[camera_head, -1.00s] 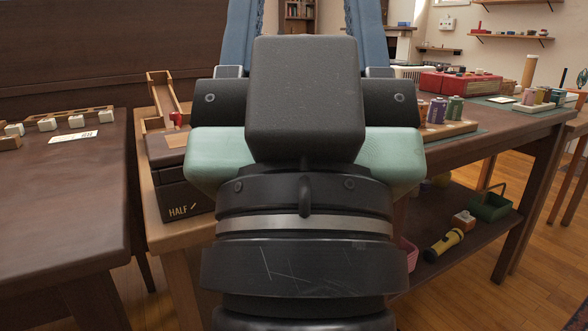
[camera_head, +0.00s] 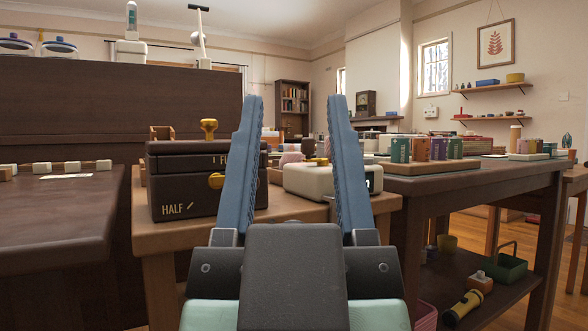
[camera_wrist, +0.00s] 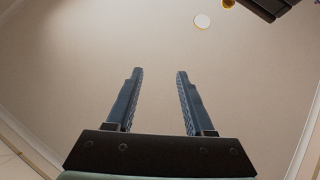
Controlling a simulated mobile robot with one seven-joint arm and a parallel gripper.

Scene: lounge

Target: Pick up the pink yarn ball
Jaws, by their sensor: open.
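I cannot make out a pink yarn ball for certain. A small pink shape (camera_head: 291,158) shows between my fingers in the head view, behind the white box-like device on the wooden table. A second pinkish shape (camera_head: 308,146) is just right of it. Both are too small and partly hidden to tell what they are. My gripper (camera_head: 296,98) is open and empty, with its blue fingers pointing up in front of the table. In the wrist view my gripper (camera_wrist: 160,72) has nothing between its fingers, against a plain pale surface.
A black box (camera_head: 180,200) marked HALF, with gold knobs, stands left of my fingers. The white device (camera_head: 305,183) stands behind them. Several colored spools (camera_head: 420,149) stand on a board at right. A green caddy (camera_head: 503,268) and a yellow-and-black flashlight (camera_head: 462,305) are on the lower shelf.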

